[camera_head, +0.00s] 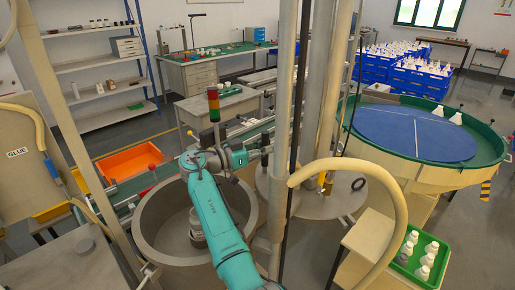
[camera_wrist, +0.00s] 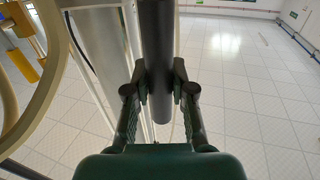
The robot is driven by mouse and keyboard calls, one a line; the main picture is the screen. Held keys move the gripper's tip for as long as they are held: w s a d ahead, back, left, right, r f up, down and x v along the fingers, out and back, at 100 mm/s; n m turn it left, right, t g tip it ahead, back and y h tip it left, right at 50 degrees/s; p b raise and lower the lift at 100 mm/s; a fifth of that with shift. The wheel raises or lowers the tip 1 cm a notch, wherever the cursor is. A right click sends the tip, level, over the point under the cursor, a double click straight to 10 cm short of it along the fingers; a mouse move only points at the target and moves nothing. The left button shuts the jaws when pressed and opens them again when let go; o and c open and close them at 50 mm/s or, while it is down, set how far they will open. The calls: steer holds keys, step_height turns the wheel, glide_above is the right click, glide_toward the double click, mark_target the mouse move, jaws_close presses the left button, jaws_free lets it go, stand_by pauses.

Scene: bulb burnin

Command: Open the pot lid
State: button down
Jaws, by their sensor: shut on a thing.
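A large round grey pot (camera_head: 147,232) stands at the lower centre of the head view, open at the top, with a pale stacked object (camera_head: 196,228) inside. A round grey flat top (camera_head: 318,207) lies to its right behind the columns; I cannot tell whether it is the pot lid. My gripper (camera_wrist: 160,85) is shut on a thick dark bar (camera_wrist: 156,40), with one finger on each side. In the head view my gripper (camera_head: 265,150) is beside the upright columns, above the pot's right side. What the bar joins is hidden.
Upright columns (camera_head: 284,120) and a curved tan pipe (camera_head: 345,165) stand close to my arm. A round table with a blue top (camera_head: 400,130) is at right. A green tray (camera_head: 405,268) holds several white bottles. An orange bin (camera_head: 130,160) is at left.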

steer(key=shift+s+d+f, duration=0.1)
steer(key=shift+d+f, duration=0.05)
steer(key=shift+d, duration=1.85)
steer(key=c, duration=1)
jaws_free()
steer(key=shift+a, duration=0.1)
steer(key=v, duration=1.2)
steer(key=shift+s, duration=0.1)
